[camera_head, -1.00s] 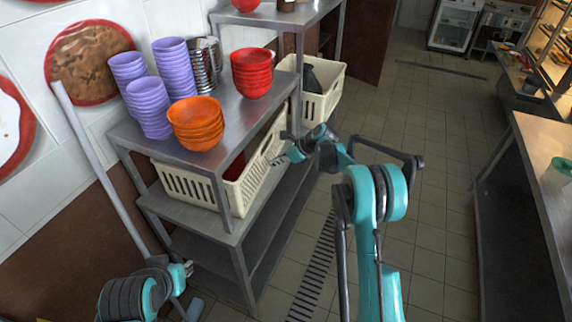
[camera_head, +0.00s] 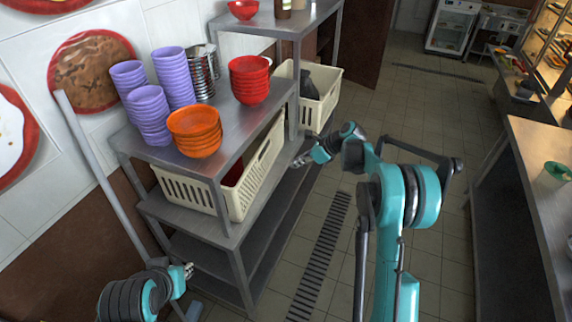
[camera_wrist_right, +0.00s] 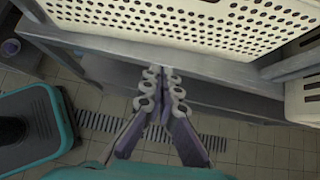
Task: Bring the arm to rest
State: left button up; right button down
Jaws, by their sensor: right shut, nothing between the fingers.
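My right arm reaches in from the bottom right in the head view. Its gripper (camera_head: 300,160) is at the right edge of the metal shelf unit, near the cream crates. In the right wrist view the right gripper's fingers (camera_wrist_right: 163,72) are together with nothing between them. Their tips show against the shelf edge (camera_wrist_right: 215,68); I cannot tell whether they touch it. My left gripper (camera_head: 187,271) is low at the bottom left, beside the shelf unit's legs, too small to tell open from shut.
Orange bowls (camera_head: 195,131), red bowls (camera_head: 249,80) and purple bowls (camera_head: 150,115) are stacked on the shelf top (camera_head: 225,135). A cream crate (camera_head: 200,192) sits below and another (camera_head: 323,100) behind. Open tiled floor (camera_head: 330,270) lies right of the shelf. A counter (camera_head: 548,160) stands at the right.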

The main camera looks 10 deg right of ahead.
jog(key=s+a+r+n+h, duration=0.1)
jog(key=s+r+n+h, duration=0.1)
jog(key=s+r+n, duration=0.55)
jog(key=s+a+r+n+h, duration=0.1)
jog(key=s+r+n+h, duration=0.2)
jog(key=s, duration=0.7)
jog(key=s+d+f+n+t+h, duration=0.1)
jog(key=s+n, duration=0.6)
jog(key=s, duration=0.3)
jog(key=s+d+f+n+t+h, duration=0.1)
jog(key=s+n, duration=0.5)
jog(key=s, duration=0.4)
jog(key=shift+s+n+t+h, duration=0.3)
jog(key=shift+s+n+h, duration=0.05)
jog(key=shift+s+h, duration=0.05)
